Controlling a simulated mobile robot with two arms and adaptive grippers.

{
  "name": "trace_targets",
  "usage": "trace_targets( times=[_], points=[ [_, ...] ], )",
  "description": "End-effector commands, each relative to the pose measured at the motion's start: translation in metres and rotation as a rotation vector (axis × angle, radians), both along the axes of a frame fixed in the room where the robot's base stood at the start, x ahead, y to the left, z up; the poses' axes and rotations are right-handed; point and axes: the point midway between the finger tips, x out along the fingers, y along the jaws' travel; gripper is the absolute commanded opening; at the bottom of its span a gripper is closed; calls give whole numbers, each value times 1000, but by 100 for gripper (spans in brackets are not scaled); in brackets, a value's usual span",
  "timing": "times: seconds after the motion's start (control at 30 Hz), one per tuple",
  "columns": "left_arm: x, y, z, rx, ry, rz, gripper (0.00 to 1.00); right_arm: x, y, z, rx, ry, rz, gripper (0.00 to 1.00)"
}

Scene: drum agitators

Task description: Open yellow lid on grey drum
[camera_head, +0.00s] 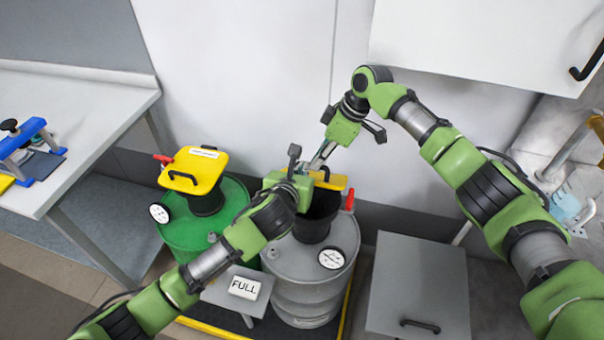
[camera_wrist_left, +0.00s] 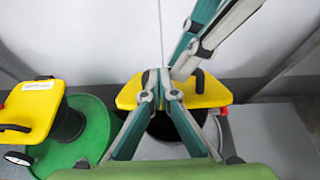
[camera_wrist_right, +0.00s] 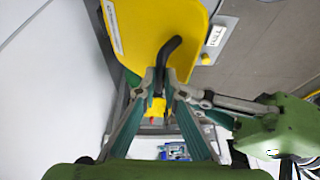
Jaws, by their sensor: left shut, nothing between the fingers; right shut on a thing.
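The grey drum (camera_head: 310,275) stands in the middle of the head view, with a black funnel (camera_head: 312,226) on top. Its yellow lid (camera_head: 329,180) is tilted up at the back, and the dark funnel opening shows below it. The lid also shows in the left wrist view (camera_wrist_left: 211,92). My right gripper (camera_head: 321,160) is shut on the lid's black handle (camera_wrist_right: 172,50), seen in the right wrist view. My left gripper (camera_wrist_left: 160,84) is shut and empty, in front of the lid above the opening. I cannot tell whether it touches the lid.
A green drum (camera_head: 180,230) with a closed yellow lid (camera_head: 194,171) stands to the left. A FULL sign (camera_head: 244,287) is in front. A grey cabinet (camera_head: 417,285) stands right, a workbench (camera_head: 90,110) left. The wall is close behind the drums.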

Motion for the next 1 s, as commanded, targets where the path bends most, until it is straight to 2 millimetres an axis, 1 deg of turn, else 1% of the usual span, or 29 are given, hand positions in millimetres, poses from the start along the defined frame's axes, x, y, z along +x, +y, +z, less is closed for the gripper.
trace_targets(
  times=[0.03,0.3,0.33,0.37,0.4,0.77,0.87,1.0],
  points=[
    [2,-3,3,-2,-4,-4,0,2,-5,-6,-12,-3,-8,0],
    [2,-4,2,-5,-1,-5,0,1,-5,-6,-12,-3,-8,0],
    [2,-4,2,-5,-1,-5,0,1,-5,-6,-13,-3,-7,17],
    [2,-4,2,-5,-1,-5,0,1,-5,-6,-12,-2,-6,25],
    [2,-4,2,-5,-1,-5,0,1,-4,-5,-11,-2,-6,26],
    [1,-2,-1,-1,5,-2,0,1,-2,2,-4,-5,-1,26],
    [1,-2,-1,0,6,-1,0,0,-5,11,-3,-5,-1,26],
    [1,-1,-2,1,7,0,0,-2,-14,31,-5,-6,-2,26]
  ],
)
